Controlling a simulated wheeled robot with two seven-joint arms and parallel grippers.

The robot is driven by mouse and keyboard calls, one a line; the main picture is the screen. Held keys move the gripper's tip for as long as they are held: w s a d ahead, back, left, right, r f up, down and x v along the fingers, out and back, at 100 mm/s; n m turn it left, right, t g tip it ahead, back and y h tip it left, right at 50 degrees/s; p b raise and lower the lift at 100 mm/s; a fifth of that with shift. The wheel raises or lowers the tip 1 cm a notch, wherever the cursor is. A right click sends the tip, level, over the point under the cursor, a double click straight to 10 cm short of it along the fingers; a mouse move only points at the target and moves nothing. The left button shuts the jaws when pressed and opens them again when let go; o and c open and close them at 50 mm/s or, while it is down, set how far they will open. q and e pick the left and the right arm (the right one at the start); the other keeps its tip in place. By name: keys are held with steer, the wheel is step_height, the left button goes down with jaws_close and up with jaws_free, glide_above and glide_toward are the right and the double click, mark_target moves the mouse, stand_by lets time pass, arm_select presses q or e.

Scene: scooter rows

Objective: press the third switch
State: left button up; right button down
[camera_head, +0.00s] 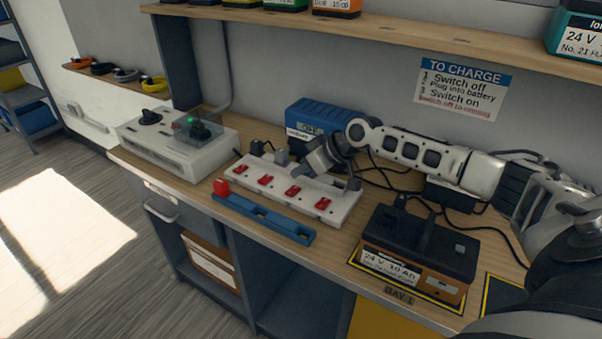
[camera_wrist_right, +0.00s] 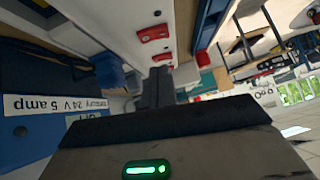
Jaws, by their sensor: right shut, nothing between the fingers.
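A white power strip (camera_head: 335,211) lies on the wooden bench with several red switches in a row. From the left, the third switch (camera_head: 293,191) is toward the right half of the strip. My right gripper (camera_head: 303,172) is shut and empty, just behind and above the strip near the third switch, seemingly apart from it. In the right wrist view the shut fingers (camera_wrist_right: 155,85) point at the strip, with one red switch (camera_wrist_right: 153,34) beyond them and another smaller one near their tips. Which switch these are I cannot tell. My left gripper is not in view.
A blue bar (camera_head: 265,219) with a red end lies in front of the strip. A blue charger (camera_head: 318,118) and cables are behind it. A battery on a dock (camera_head: 420,245) stands right, a grey box (camera_head: 178,143) left. A shelf (camera_head: 400,30) hangs above.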

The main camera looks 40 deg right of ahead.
steer(key=shift+b+v, duration=0.8)
steer(key=shift+v, duration=0.4)
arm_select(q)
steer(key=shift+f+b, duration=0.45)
arm_select(e)
steer(key=v, duration=0.7)
steer(key=shift+s+r, duration=0.2)
steer(key=shift+r, duration=0.1)
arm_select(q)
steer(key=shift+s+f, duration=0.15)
arm_select(e)
steer(key=shift+s+a, duration=0.25)
steer(key=shift+a, duration=0.35)
